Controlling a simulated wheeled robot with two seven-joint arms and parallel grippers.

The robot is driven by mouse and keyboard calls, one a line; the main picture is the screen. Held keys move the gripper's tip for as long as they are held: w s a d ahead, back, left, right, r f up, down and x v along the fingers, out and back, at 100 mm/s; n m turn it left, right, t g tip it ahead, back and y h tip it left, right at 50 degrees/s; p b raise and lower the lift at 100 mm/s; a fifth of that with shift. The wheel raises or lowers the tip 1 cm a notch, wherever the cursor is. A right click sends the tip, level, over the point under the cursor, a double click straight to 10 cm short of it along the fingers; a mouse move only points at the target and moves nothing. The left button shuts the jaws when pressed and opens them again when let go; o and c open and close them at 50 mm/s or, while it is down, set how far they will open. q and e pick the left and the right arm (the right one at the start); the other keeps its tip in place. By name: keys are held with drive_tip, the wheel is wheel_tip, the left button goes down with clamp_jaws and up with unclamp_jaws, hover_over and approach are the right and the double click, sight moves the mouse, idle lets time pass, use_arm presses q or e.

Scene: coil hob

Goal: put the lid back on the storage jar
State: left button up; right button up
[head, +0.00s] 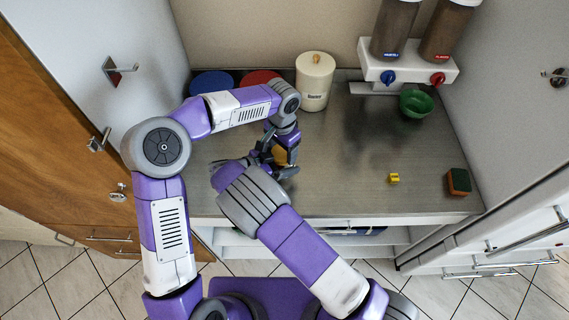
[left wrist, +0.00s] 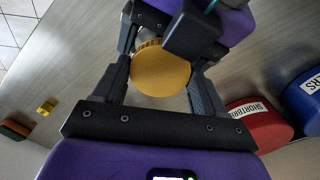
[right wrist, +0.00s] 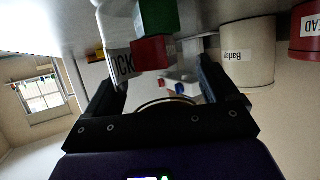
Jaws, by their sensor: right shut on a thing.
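A cream jar labelled Barley (head: 315,82), with a knobbed top, stands at the back.
Blue (head: 211,83) and red (head: 260,80) jar tops are behind my left arm. A dispenser (head: 408,62) and green bowl (head: 416,103) are at the back right. A yellow block (head: 394,178) and a sponge (head: 459,182) lie on the right. The counter's middle is clear.

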use_arm(q)
drive_tip(key=c, duration=0.7)
drive_tip(key=shift+o, duration=0.2)
drive_tip(key=m, duration=0.9)
drive_tip(key=shift+m, duration=0.3)
drive_tip(key=o, duration=1.2)
drive_tip(key=shift+s, duration=0.1)
drive_tip(key=shift+c, duration=0.2)
drive_tip(key=shift+r, duration=0.1)
wheel_tip(320, 180, up, 4)
drive_tip(key=shift+r, duration=0.15)
drive_tip(key=shift+c, duration=0.3)
